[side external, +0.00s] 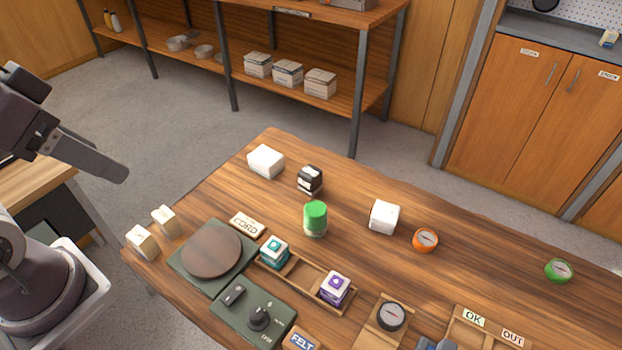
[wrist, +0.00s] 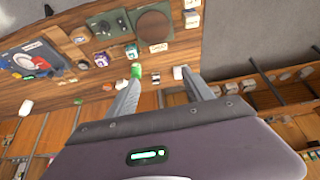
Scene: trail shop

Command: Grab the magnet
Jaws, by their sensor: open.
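I cannot tell for sure which thing is the magnet; no item carries a readable magnet label. A small black block with a white band (side external: 310,180) stands near the table's far edge, between a white block (side external: 265,161) and a green-lidded jar (side external: 315,218). In the wrist view the black block (wrist: 156,78) shows between my fingers, with the jar (wrist: 136,70) by the left fingertip. My gripper (side external: 122,172) is off the table's left side, above the floor in the picture. Its two fingers (wrist: 162,83) are apart, with nothing seen held.
A white box (side external: 384,217), orange compass (side external: 426,240) and green compass (side external: 558,271) lie to the right. Teal (side external: 274,251) and purple (side external: 335,288) boxes sit in a wooden tray. A round brown plate (side external: 212,250) and two pale blocks (side external: 142,242) lie at left.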

